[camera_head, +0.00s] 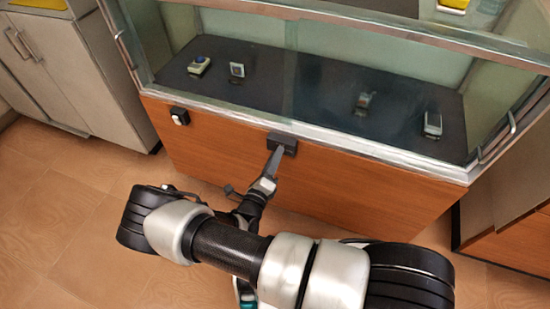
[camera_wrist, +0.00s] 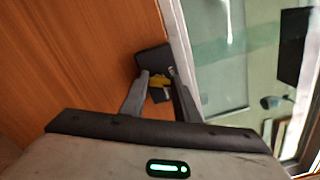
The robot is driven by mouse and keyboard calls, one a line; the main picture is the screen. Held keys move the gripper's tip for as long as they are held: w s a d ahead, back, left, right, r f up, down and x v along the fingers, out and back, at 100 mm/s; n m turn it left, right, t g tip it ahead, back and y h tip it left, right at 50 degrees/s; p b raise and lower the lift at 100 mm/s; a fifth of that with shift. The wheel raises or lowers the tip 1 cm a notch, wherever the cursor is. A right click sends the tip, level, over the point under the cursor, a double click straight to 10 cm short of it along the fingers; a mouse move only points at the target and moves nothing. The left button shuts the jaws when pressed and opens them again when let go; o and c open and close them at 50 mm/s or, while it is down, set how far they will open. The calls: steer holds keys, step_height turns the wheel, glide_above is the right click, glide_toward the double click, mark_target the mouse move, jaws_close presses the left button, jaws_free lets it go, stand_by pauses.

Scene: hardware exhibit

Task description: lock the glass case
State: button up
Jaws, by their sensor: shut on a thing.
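The glass case (camera_head: 290,110) has a metal frame over an orange-brown wooden front. A small black lock block (camera_head: 284,140) sits on that front just under the frame, near the middle. It also shows in the wrist view (camera_wrist: 153,59), beside the metal rail. My gripper (camera_head: 274,162) reaches up to this block. In the wrist view my gripper (camera_wrist: 159,80) has its two fingers closed around a small yellow piece (camera_wrist: 160,81), which looks like a key, right at the block. I cannot tell how deep the piece sits in the block; the head view hides it.
A second small black device with a white face (camera_head: 180,116) is on the wooden front to the left. Several small gadgets lie on the case's dark shelf (camera_head: 290,90). A grey cabinet (camera_head: 70,75) stands at left. The tiled floor (camera_head: 60,220) is clear at left.

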steer(key=n, duration=0.5)
steer(key=shift+f+b, duration=0.15)
steer(key=shift+b, duration=0.2)
steer(key=shift+n, duration=0.3)
steer(key=o, duration=1)
steer(key=shift+o, duration=0.2)
steer(key=p+v, duration=0.2)
steer(key=v, duration=1.5)
steer(key=shift+s, duration=0.25)
